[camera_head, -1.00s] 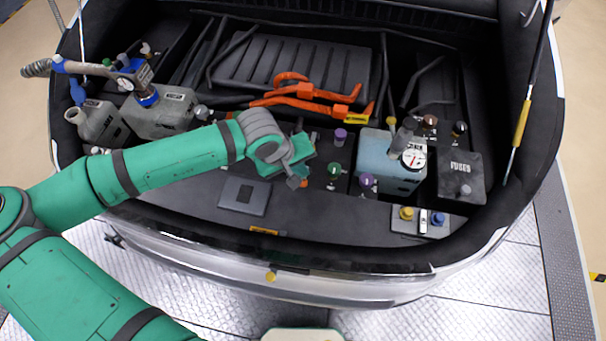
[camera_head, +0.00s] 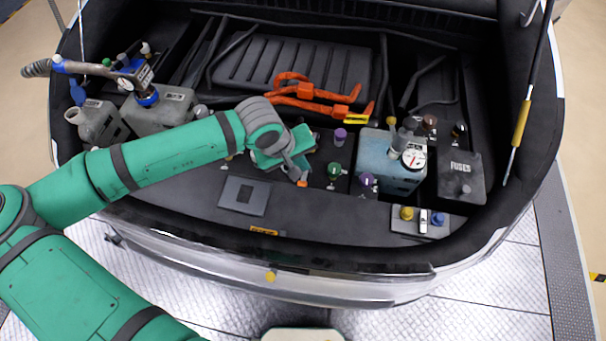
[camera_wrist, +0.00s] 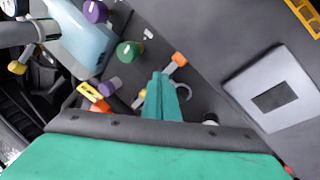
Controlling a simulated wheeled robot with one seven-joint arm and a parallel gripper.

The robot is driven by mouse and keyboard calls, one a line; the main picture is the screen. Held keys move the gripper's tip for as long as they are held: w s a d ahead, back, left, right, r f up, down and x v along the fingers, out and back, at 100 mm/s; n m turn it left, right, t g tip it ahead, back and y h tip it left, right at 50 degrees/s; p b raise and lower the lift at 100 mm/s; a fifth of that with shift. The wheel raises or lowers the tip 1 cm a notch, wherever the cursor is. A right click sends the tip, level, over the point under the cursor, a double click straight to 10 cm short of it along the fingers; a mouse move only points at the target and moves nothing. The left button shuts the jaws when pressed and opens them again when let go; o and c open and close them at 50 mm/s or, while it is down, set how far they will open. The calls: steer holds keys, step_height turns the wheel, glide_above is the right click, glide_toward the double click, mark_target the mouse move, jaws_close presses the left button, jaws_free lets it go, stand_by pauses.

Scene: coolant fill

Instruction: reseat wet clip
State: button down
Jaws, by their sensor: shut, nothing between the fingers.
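My gripper (camera_wrist: 160,80) shows in the wrist view with its green fingers together and nothing held. In the head view, my gripper (camera_head: 299,178) is low over the dark deck, left of the green knob. Beside the fingertips in the wrist view lies a pale bar with an orange end (camera_wrist: 180,59); its other end passes behind the fingers. A grey curved, open-ring piece (camera_wrist: 186,90) shows just right of the fingers; I cannot tell whether it is the clip or whether the fingers touch it. In the head view the arm hides most of this spot; an orange bit (camera_head: 302,184) shows.
Right of the gripper stand a green knob (camera_head: 334,172), purple knobs (camera_head: 340,134) and a pale blue tank (camera_head: 378,150) with a gauge. A fuse box (camera_head: 461,175) is farther right. Orange cables (camera_head: 300,98) run behind. A flat grey panel (camera_head: 235,204) lies at front left.

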steer(key=shift+r, duration=0.1)
steer(key=w+r, duration=0.1)
steer(key=r, duration=0.1)
steer(key=w+r, duration=0.1)
steer(key=r, duration=0.1)
steer(key=shift+w+d+r, duration=0.15)
steer(key=shift+w, duration=0.05)
stand_by(0.5)
stand_by(0.5)
